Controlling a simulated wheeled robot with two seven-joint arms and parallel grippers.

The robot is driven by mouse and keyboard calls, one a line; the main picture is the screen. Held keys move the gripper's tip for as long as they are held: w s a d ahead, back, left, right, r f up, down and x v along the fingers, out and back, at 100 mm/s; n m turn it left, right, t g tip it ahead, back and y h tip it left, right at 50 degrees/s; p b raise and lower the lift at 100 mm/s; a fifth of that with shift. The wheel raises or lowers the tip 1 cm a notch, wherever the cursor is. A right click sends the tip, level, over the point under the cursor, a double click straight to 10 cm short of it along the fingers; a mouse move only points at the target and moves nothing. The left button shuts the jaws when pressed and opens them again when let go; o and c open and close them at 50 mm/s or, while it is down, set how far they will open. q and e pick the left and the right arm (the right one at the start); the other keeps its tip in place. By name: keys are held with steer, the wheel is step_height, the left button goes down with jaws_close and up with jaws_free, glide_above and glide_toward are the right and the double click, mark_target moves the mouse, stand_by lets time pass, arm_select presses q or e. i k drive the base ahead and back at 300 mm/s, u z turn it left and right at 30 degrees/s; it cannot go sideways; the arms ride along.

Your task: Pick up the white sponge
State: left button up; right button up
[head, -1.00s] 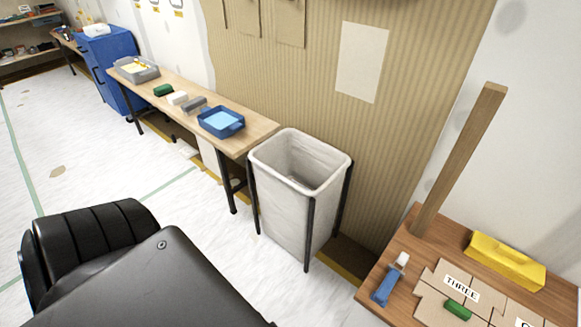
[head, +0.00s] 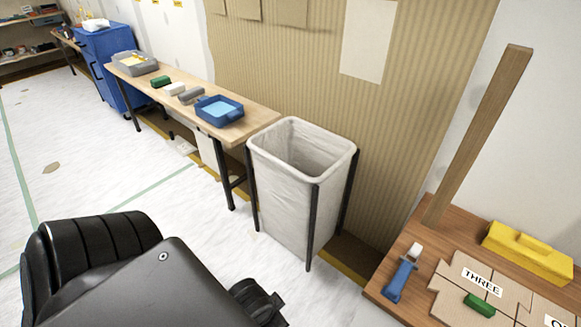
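A small white sponge (head: 174,89) lies on the long wooden table (head: 255,122) by the wall. It sits between a green block (head: 160,82) and a grey block (head: 191,96). My black arm parts fill the lower left of the head view, well short of the table. Neither of my grippers' fingertips can be made out, and nothing touches the sponge.
A blue tray (head: 220,111) and a grey tray (head: 134,64) stand on the same table. A white bin (head: 290,195) on black legs stands at the table's right end. A wooden worktop (head: 420,265) is at lower right. The white floor at left is open.

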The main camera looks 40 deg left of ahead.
mark_target(176, 88)
steer(key=u, duration=2.2)
